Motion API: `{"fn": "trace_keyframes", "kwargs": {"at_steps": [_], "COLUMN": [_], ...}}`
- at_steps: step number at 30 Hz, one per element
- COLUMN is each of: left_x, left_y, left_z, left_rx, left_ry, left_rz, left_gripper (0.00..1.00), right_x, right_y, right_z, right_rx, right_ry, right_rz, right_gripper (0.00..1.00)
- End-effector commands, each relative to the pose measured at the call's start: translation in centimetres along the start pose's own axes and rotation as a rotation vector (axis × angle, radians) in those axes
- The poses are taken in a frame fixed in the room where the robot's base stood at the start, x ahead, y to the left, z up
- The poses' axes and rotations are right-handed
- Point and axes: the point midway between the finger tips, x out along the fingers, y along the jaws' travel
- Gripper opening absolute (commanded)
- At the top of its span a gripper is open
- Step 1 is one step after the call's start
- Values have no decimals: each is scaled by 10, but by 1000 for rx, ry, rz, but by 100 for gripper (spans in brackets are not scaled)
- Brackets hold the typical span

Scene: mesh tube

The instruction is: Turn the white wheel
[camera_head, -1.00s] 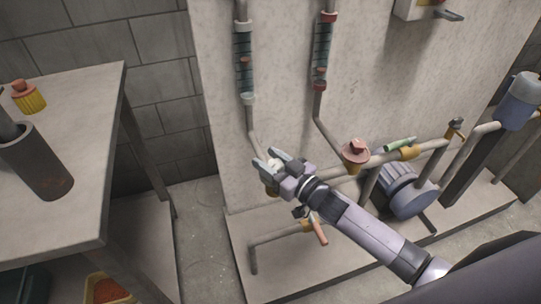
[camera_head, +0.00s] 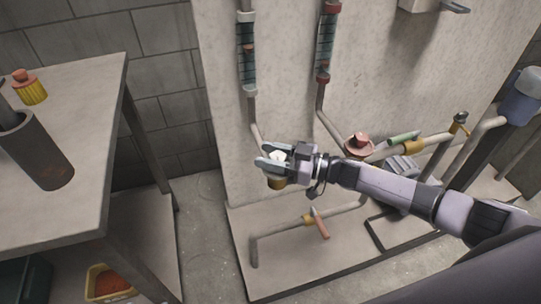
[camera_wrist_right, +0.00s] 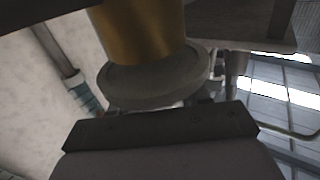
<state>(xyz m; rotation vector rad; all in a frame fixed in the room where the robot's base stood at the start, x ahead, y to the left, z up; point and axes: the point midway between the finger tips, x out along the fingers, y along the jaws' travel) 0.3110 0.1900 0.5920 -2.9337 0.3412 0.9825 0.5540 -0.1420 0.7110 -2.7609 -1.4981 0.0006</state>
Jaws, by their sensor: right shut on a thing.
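The white wheel (camera_head: 279,156) sits on top of a brass-coloured valve body (camera_head: 277,183) on the pipework in front of the pale panel. My right gripper (camera_head: 264,156) is shut on the wheel, one finger on each side, its arm coming in from the right. Fingers and palm hide much of the wheel. In the right wrist view, a brass-coloured fitting (camera_wrist_right: 145,30) and a grey round flange (camera_wrist_right: 155,85) stand close above the dark gripper body (camera_wrist_right: 160,128). My left gripper is not in view.
A red-capped valve (camera_head: 358,145) and a green lever (camera_head: 404,138) stand close to my right arm. A lower pipe carries an orange-red lever (camera_head: 321,224). A table (camera_head: 85,92) with a dark cylinder (camera_head: 37,152) stands at left. Bare floor (camera_head: 205,235) lies between.

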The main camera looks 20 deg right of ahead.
Motion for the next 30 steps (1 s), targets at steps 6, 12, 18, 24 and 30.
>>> {"fn": "trace_keyframes", "kwargs": {"at_steps": [6,12,18,24,30], "left_x": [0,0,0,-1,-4], "left_y": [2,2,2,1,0], "left_z": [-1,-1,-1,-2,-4], "left_rx": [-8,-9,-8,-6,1], "left_ry": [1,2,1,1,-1], "left_rz": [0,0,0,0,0], "left_gripper": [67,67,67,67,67], "right_x": [0,0,0,-15,-49], "right_y": [0,0,0,0,0], "right_z": [0,0,0,0,0], "right_rx": [-1,-1,-1,0,0], "right_ry": [-2,-1,-1,-2,-4], "right_rz": [1,1,1,2,2], "right_gripper": [15,67,67,67,67]}}
